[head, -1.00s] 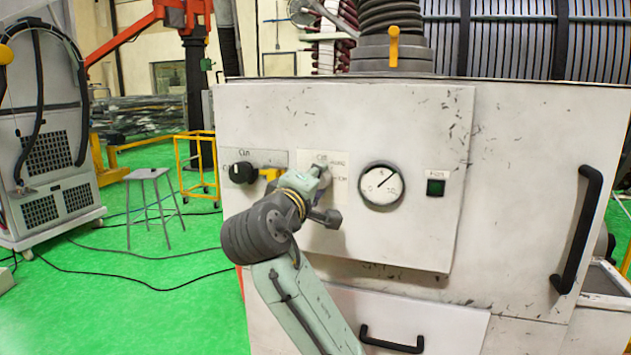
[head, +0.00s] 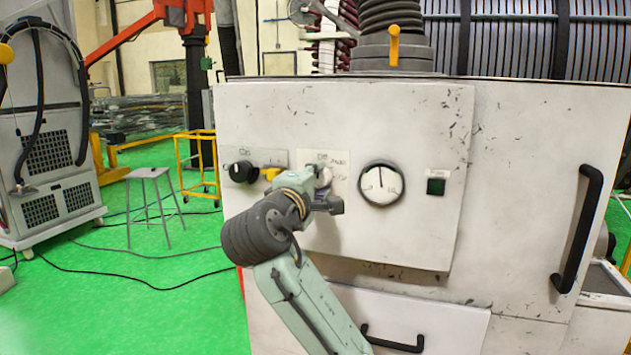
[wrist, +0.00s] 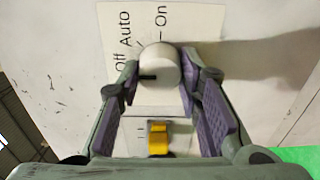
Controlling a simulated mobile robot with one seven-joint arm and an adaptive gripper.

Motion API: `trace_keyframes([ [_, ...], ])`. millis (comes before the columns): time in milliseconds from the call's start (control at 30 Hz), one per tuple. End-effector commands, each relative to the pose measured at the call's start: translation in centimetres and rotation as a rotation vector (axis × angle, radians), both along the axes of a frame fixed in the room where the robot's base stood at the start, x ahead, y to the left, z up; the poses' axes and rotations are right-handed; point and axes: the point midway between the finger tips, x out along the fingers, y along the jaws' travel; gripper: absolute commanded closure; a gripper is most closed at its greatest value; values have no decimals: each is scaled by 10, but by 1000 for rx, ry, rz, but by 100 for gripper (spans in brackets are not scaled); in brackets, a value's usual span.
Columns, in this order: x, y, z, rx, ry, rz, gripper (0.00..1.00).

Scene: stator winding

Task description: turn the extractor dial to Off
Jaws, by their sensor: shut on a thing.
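The extractor dial (wrist: 160,62) is a pale round knob with a dark pointer mark. It sits on a white label (wrist: 112,25) reading Off, Auto and On. In the wrist view the mark points left, to the Off side; I cannot tell whether it lines up exactly with Off. My gripper (wrist: 159,70) is shut on the dial, one purple-padded finger on each side. In the head view my gripper (head: 325,195) is at the panel and hides most of the dial; the label (head: 340,160) shows above it.
A black knob (head: 243,172) and a yellow handle (head: 270,173) are close to the left. A black door handle (head: 577,228) sticks out further right, a drawer handle (head: 392,340) below.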

Motion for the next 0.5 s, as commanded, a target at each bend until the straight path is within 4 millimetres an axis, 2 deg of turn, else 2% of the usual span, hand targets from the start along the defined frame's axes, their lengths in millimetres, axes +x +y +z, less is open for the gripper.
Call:
trace_keyframes([
  [133,0,0,-1,-1,3,1,96],
  [167,0,0,-1,-1,3,1,66],
  [433,0,0,0,0,1,0,48],
  [500,0,0,0,0,1,0,48],
])
